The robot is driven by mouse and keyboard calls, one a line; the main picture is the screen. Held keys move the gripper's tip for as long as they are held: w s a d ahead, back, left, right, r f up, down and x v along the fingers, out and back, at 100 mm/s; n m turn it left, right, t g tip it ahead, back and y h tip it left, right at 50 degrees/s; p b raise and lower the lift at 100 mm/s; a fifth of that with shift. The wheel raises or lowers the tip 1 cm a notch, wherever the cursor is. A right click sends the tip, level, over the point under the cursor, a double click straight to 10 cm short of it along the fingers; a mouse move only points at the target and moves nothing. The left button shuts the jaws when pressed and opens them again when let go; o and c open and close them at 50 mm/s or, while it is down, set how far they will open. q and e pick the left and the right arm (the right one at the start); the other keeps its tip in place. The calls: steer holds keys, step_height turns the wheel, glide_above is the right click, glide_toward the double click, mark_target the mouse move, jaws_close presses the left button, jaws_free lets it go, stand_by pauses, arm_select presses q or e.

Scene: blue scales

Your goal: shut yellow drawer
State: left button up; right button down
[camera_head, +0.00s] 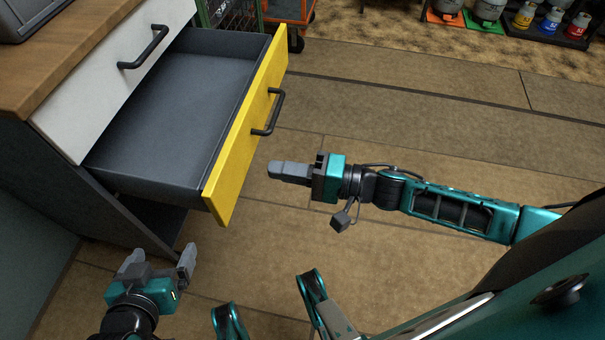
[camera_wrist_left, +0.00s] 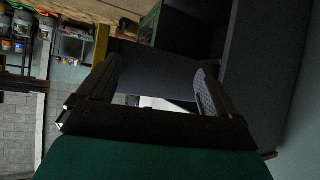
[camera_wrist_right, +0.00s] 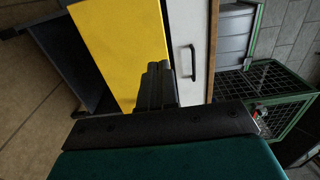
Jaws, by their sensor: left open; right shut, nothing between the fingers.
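The yellow drawer front (camera_head: 247,130) stands pulled far out from the cabinet, and its empty grey tray (camera_head: 175,110) is exposed. A black bar handle (camera_head: 269,112) is on the yellow face. My right gripper (camera_head: 272,170) is shut and empty, a little to the right of the yellow front and pointing at it, apart from it. In the right wrist view its fingers (camera_wrist_right: 158,85) overlap the yellow front (camera_wrist_right: 115,50). My left gripper (camera_head: 158,256) is open and empty, below the drawer's near side; its open fingers also show in the left wrist view (camera_wrist_left: 155,85).
A white drawer front (camera_head: 115,80) with a black handle sits above, under the wooden worktop (camera_head: 75,55). A green wire crate (camera_head: 235,18) and an orange cart (camera_head: 290,15) stand behind the drawer. The floor to the right is clear; gas cylinders (camera_head: 525,16) stand far back.

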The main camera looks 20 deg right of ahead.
mark_target(228, 162)
steer(key=b+x, duration=0.1)
steer(key=x, duration=0.5)
steer(key=shift+w+a, duration=0.1)
steer(key=shift+a, duration=0.05)
arm_select(q)
steer(key=shift+w+d+f+b, duration=0.1)
steer(key=shift+d+f+b, duration=0.3)
steer(key=shift+d, duration=0.15)
arm_select(e)
steer(key=shift+w+a, duration=0.35)
steer(key=shift+a, duration=0.2)
